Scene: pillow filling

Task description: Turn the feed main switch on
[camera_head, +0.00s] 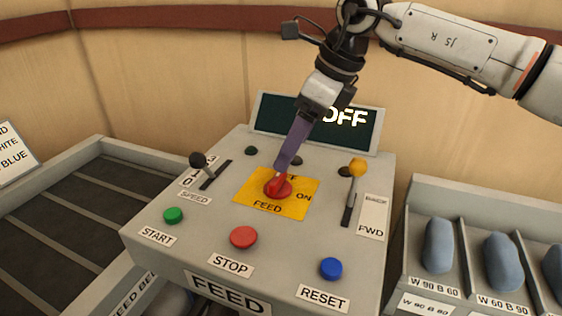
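The feed main switch (277,188) is a red rotary knob on a yellow plate (243,197) in the middle of the grey console top. The plate reads FEED and ON, with another word partly covered. The knob's handle points up and slightly right, toward my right gripper. The dark display (270,113) behind shows OFF, its left part hidden by my gripper. My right gripper (284,165) comes down from the upper right, its purple fingers at the upper end of the knob's handle. The fingers overlap edge-on, so their gap is hidden. My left gripper is out of view.
Around the switch are a black SPEED lever (199,160), an orange-topped lever (357,168), and green START (173,215), red STOP (243,237) and blue RESET (331,268) buttons. A dark belt (60,215) lies left; a grey bin (470,195) with blue rolls stands right.

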